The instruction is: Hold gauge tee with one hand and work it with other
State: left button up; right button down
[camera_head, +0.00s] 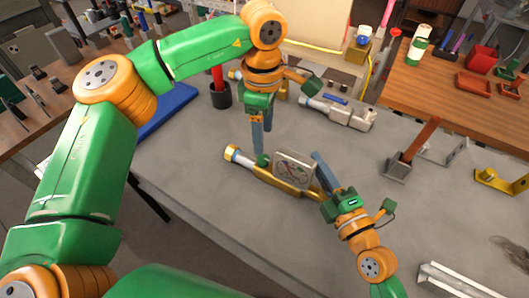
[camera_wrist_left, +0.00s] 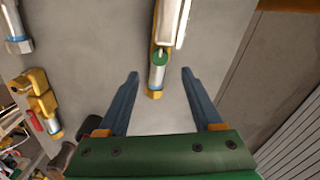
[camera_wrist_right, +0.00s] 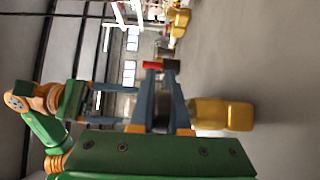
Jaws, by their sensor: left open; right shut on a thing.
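The gauge tee lies on the grey table in the head view, with a brass body (camera_head: 287,187), a square pale gauge face (camera_head: 293,168), a green knob (camera_head: 263,160), a silver collar and a gold end. My right gripper (camera_head: 319,172) is shut on the tee at its gauge side; the fingers partly hide the grip. In the right wrist view the tee's gold part (camera_wrist_right: 225,114) shows beside the fingers. My left gripper (camera_head: 262,138) is open and empty, pointing down near the knob. In the left wrist view the knob (camera_wrist_left: 160,58) and silver collar (camera_wrist_left: 157,76) appear between its spread fingers.
A silver valve fitting (camera_head: 345,112) lies behind the tee. A dark cup (camera_head: 220,97) with a red tool stands left of it. A grey block with a brown handle (camera_head: 398,168) and a yellow bracket (camera_head: 500,181) are at right.

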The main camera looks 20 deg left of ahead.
aim_at(263, 158)
pick_arm(q)
notch_tip(263, 158, down, 8)
jog(key=shift+r, duration=0.25)
grip_shut()
